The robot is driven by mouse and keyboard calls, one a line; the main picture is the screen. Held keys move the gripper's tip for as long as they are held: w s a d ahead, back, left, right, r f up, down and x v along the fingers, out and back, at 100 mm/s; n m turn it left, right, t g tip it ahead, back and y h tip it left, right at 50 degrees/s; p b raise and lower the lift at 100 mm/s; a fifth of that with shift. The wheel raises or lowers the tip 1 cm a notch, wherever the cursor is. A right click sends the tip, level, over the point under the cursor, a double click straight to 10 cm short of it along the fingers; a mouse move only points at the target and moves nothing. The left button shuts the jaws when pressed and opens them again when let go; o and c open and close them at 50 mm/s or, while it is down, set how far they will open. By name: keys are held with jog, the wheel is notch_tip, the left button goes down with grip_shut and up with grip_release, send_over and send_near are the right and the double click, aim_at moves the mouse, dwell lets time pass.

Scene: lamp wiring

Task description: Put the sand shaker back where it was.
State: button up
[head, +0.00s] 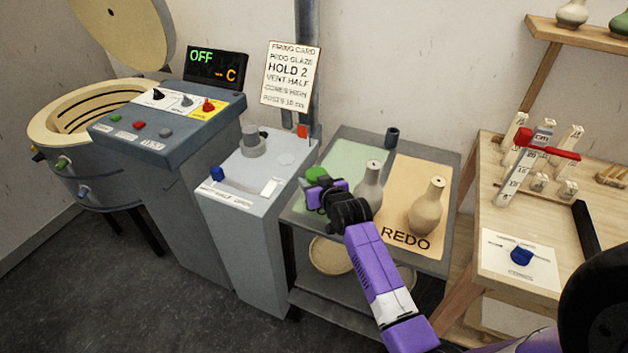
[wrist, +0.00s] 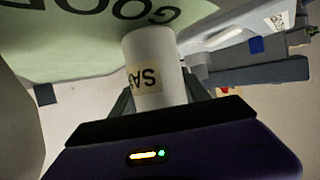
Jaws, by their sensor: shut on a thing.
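My gripper (head: 325,190) is over the green GOOD mat (head: 350,155) at the left of the dark cart. In the wrist view my gripper (wrist: 158,98) is shut on the sand shaker (wrist: 152,60), a white cylinder with a label whose letters "SA" show upside down. The GOOD mat (wrist: 70,45) lies right behind the shaker's far end; I cannot tell whether they touch. In the head view the shaker is mostly hidden by my gripper. A green round top (head: 316,173) shows there, perhaps its cap.
A grey vase (head: 370,187) stands close right of my gripper. A beige vase (head: 427,208) stands on the REDO mat (head: 402,180). A small dark cup (head: 392,137) is at the cart's back. A grey pedestal (head: 245,185) with knobs stands left; a wooden table (head: 510,265) stands right.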

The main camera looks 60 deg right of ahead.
jog(key=shift+f+b, duration=0.45)
jog(key=shift+f, duration=0.1)
dwell(0.4)
jog(key=o, duration=1.7)
jog(key=shift+c, duration=0.2)
jog(key=shift+v, duration=3.95)
jog(key=shift+r, duration=0.1)
